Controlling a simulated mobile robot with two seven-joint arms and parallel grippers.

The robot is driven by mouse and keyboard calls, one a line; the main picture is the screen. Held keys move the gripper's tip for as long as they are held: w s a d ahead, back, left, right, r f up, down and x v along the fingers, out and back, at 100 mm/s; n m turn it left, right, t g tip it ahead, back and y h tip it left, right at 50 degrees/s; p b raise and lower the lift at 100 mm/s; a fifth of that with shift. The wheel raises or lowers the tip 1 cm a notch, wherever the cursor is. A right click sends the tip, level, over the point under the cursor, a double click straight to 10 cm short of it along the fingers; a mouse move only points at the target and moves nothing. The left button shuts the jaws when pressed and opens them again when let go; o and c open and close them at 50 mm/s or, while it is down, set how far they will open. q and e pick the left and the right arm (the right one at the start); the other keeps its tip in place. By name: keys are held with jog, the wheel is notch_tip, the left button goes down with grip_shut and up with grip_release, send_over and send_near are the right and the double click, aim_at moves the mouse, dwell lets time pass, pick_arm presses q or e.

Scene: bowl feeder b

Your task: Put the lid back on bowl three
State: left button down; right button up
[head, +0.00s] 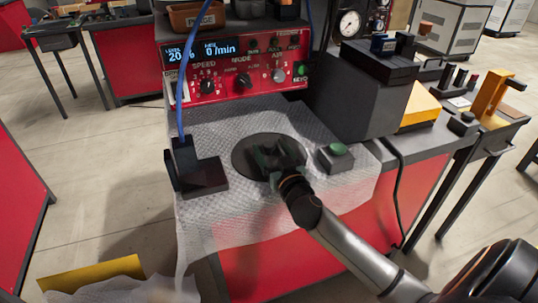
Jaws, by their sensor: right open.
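My right gripper (279,160) reaches in from the lower right and is open over a dark round disc (243,157) on the work surface. The gripper hides the disc's right part. I cannot tell whether the disc is the lid or the top of a bowl, and no bowl number is readable. I cannot tell whether the fingers touch it. No separate lid shows clearly. My left gripper is not in view.
A red control panel (230,66) with displays and knobs stands behind. A black block (199,176) with a blue cable sits left of the disc, and a green-button box (336,157) right of it. Translucent sheeting (220,215) covers the red bench. A yellow block (420,107) lies farther right.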

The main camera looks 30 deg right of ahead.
grip_shut()
dwell(0.5)
jog(key=shift+r, duration=0.1)
